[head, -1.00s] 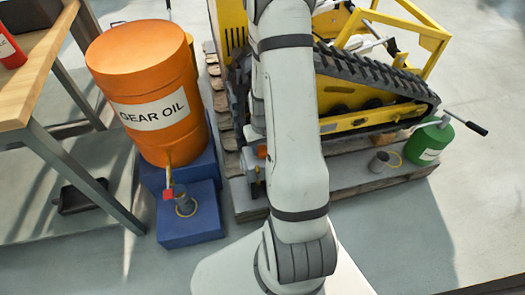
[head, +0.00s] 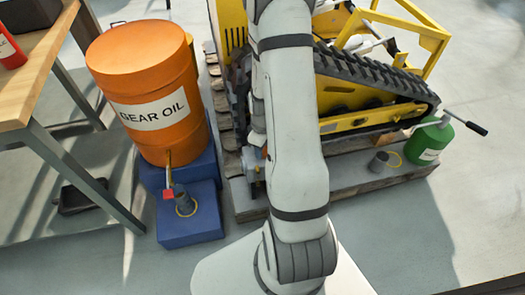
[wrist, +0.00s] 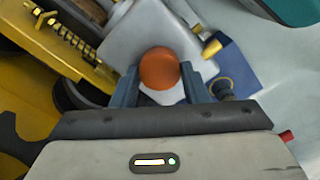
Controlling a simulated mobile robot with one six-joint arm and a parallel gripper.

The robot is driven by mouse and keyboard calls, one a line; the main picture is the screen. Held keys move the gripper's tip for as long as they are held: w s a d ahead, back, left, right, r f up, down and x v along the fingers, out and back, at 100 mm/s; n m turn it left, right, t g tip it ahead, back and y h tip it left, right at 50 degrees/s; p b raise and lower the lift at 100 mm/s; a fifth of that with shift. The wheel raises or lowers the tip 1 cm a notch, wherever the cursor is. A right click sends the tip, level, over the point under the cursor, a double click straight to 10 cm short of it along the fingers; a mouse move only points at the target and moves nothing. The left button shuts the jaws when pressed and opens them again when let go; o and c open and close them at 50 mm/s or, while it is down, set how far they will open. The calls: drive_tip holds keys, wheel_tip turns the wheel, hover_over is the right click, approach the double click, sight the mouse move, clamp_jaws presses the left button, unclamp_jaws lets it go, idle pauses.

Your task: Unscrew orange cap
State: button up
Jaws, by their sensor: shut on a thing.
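The orange cap (wrist: 158,66) shows in the wrist view as a round, smooth disc. My gripper (wrist: 160,76) has one blue-grey finger on each side of it and is shut on it. A pale grey surface surrounds the cap. Whether the threads are still engaged cannot be seen. In the head view my pale arm covers most of the working spot. Only a small orange patch shows at the arm's left edge, and I cannot tell whether it is the cap.
A yellow tracked carrier (head: 345,100) stands on a wooden pallet (head: 345,188). An orange gear oil drum (head: 150,70) sits on a blue stand (head: 190,225) to the left. A green can (head: 430,140) stands at the pallet's right end. A workbench (head: 40,75) is far left. The right floor is clear.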

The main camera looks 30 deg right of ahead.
drive_tip(key=n, duration=0.7)
drive_tip(key=o, duration=1)
drive_tip(key=shift+o, duration=0.2)
